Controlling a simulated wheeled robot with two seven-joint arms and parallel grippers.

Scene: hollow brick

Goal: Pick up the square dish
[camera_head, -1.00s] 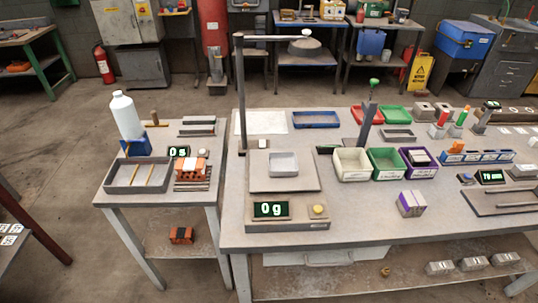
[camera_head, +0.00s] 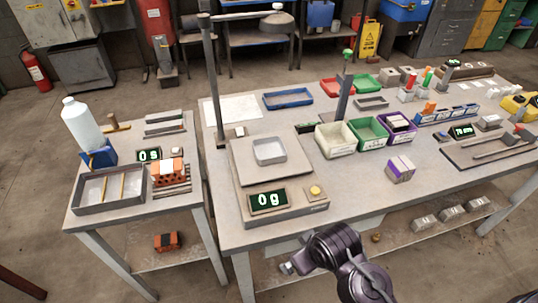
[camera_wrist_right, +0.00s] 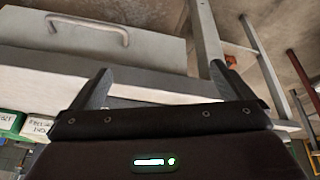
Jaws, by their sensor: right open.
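The square dish (camera_head: 270,151) is a small light-grey open tray, upright on the pan of a weighing scale (camera_head: 308,205) that reads 0 g. My right gripper (camera_wrist_right: 159,70) is open and empty in the right wrist view, its two dark fingers spread apart. A grey drawer front with a handle (camera_wrist_right: 95,30) lies beyond the fingers, and the dish cannot be made out there. In the head view my dark right arm comes in at the bottom, in front of the table's near edge and apart from the dish. My left gripper is not in view.
A tall lamp post (camera_head: 213,80) stands behind and left of the scale, its arm reaching over the back. White (camera_head: 334,143) and green (camera_head: 367,135) bins sit to the right. A purple-and-white box (camera_head: 400,170) lies near the front. Bare tabletop lies right of the scale.

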